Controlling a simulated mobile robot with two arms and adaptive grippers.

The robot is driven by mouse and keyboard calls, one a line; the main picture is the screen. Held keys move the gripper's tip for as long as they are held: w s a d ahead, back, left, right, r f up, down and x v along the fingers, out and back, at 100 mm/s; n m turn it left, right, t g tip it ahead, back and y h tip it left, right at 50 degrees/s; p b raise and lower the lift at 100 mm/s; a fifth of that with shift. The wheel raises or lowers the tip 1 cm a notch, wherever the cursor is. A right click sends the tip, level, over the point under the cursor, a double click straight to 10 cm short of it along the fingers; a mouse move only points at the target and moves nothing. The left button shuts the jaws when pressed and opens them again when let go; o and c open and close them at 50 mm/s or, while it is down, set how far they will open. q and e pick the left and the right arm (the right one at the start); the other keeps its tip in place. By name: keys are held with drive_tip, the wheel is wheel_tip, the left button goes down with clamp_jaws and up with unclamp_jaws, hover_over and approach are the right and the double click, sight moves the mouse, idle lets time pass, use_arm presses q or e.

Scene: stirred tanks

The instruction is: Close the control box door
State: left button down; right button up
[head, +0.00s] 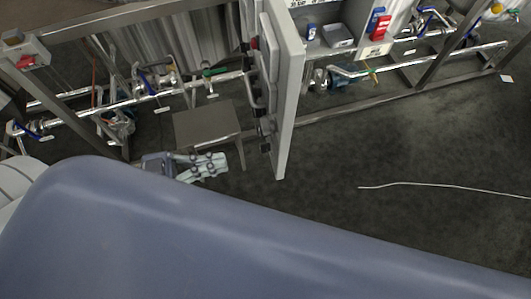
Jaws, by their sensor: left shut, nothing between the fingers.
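The control box door (290,95) is a light grey panel that stands open, seen nearly edge-on at the middle of the head view. Dark fittings line its left face. The control box (340,15) is to its right at the top, with its interior showing a small grey tray and blue and red parts. My left gripper (222,164) is shut and empty, left of the door's lower part and apart from it in the picture. My own large blue-grey arm link covers the lower part of the view. My right gripper is not in view.
A small grey table (208,122) stands left of the door, behind my left gripper. Metal pipes with valves (100,105) run along the frame at left and at upper right. A white cable (440,186) lies on the dark floor, which is otherwise clear at right.

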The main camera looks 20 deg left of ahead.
sight(278, 153)
use_arm(q)
drive_tip(key=p+x, duration=0.1)
drive_tip(key=x, duration=0.8)
drive_tip(key=shift+w+d+r, duration=0.1)
drive_tip(key=shift+d, duration=0.25)
drive_tip(key=shift+w+d, duration=0.3)
drive_tip(key=shift+d, duration=0.3)
